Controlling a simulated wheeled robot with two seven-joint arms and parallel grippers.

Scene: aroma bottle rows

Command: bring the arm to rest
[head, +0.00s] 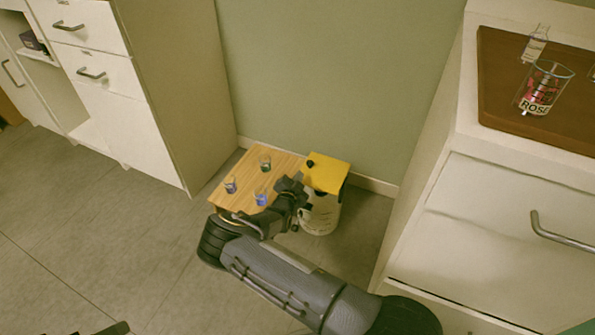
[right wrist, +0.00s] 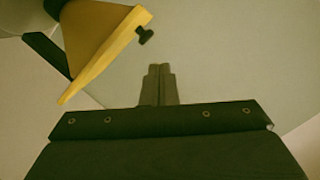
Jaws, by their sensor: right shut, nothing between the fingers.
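My right arm reaches in from the bottom right of the head view. Its gripper (head: 291,187) is over the right side of a low wooden table, beside a white container with a yellow top. In the right wrist view the two fingers (right wrist: 158,85) are together, with nothing between them. Only a dark piece shows at the bottom left edge of the head view; no left fingers are visible.
The small wooden table (head: 233,180) holds three small glass bottles. The yellow-topped container (head: 327,172) stands close to my right gripper. White cabinets flank both sides; a brown tray (head: 500,95) with glassware is on the right one. Floor at left is clear.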

